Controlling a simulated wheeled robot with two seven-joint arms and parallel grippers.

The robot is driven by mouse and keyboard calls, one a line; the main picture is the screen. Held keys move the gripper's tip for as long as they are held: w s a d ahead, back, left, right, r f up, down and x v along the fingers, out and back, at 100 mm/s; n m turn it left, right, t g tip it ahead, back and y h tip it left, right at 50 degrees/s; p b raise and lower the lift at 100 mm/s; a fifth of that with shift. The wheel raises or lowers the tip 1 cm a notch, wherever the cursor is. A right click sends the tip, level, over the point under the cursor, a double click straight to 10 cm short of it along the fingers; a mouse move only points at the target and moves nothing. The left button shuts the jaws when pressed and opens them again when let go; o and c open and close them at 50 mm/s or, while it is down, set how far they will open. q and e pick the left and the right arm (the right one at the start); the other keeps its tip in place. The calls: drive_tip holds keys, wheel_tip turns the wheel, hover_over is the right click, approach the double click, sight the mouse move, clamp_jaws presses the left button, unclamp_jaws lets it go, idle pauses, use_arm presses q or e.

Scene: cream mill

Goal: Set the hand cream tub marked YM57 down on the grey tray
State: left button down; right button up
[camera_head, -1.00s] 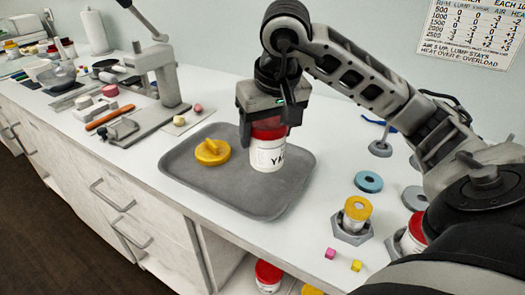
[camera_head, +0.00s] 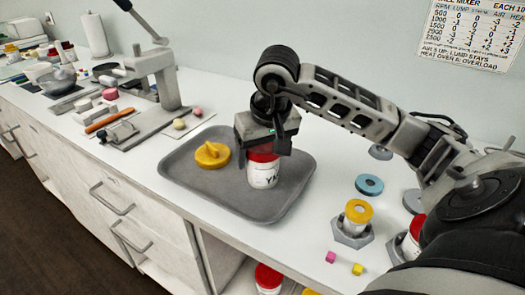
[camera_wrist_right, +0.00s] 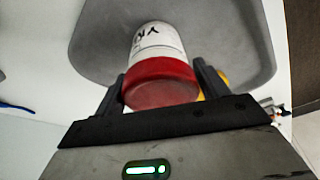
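The hand cream tub (camera_head: 263,174) is white with a red lid and a dark marking, of which "YM" shows. It is upright over the middle right of the grey tray (camera_head: 240,205); I cannot tell for sure whether its base touches the tray. My right gripper (camera_head: 264,145) points down from above, its fingers on both sides of the red lid. The right wrist view shows the tub (camera_wrist_right: 160,75) between the two fingers, which look closed against the lid. My left gripper is not in view.
A yellow knobbed piece (camera_head: 212,155) lies on the tray left of the tub. A grey press (camera_head: 155,90) stands behind left.

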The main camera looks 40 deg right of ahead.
drive_tip(key=shift+o, duration=0.9)
drive_tip(key=shift+r, duration=0.1)
drive_tip(key=shift+r, duration=0.25)
drive_tip(key=p+v, duration=0.2)
drive_tip(key=v, duration=0.9)
drive_tip(key=shift+s+r, duration=0.15)
drive_tip(key=shift+r, duration=0.2)
drive_tip(key=shift+f, duration=0.1)
